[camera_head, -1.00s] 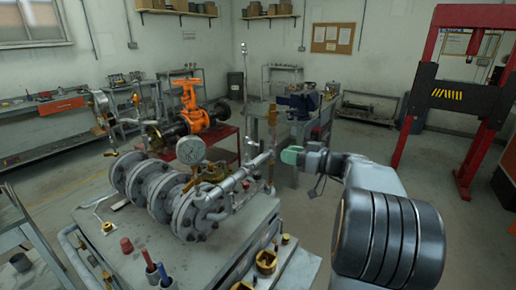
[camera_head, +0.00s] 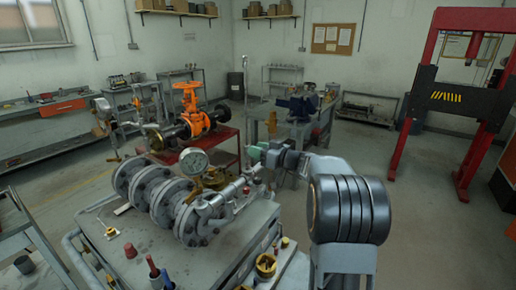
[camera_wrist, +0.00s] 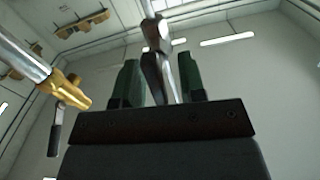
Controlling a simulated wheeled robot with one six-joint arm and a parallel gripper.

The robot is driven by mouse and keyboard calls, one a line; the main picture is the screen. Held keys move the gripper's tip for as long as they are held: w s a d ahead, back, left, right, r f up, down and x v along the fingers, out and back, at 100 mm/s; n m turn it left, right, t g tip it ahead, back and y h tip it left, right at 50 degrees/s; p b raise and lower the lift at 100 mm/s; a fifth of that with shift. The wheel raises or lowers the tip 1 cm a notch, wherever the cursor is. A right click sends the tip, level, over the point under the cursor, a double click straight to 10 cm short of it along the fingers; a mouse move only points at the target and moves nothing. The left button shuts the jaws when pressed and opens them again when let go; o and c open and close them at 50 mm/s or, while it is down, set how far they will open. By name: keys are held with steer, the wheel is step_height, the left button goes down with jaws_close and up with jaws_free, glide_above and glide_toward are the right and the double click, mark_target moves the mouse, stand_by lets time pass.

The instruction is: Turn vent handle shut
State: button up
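My gripper (camera_head: 257,153) is at the right end of the flanged pipe assembly (camera_head: 165,195), beside its thin upright pipe. In the wrist view the two dark green fingers of my gripper (camera_wrist: 160,72) stand apart. I cannot tell for certain which piece is the vent handle.
A pressure gauge (camera_head: 194,162) stands on the assembly, which rests on a grey bench (camera_head: 225,255). An orange valve (camera_head: 189,100) sits on a red cart behind. A vise (camera_head: 300,103) on another bench is beyond my gripper. Open floor lies to the right.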

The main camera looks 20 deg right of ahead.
steer(key=shift+w+a, duration=0.1)
steer(key=shift+w, duration=0.05)
steer(key=shift+c, duration=0.5)
jaws_close()
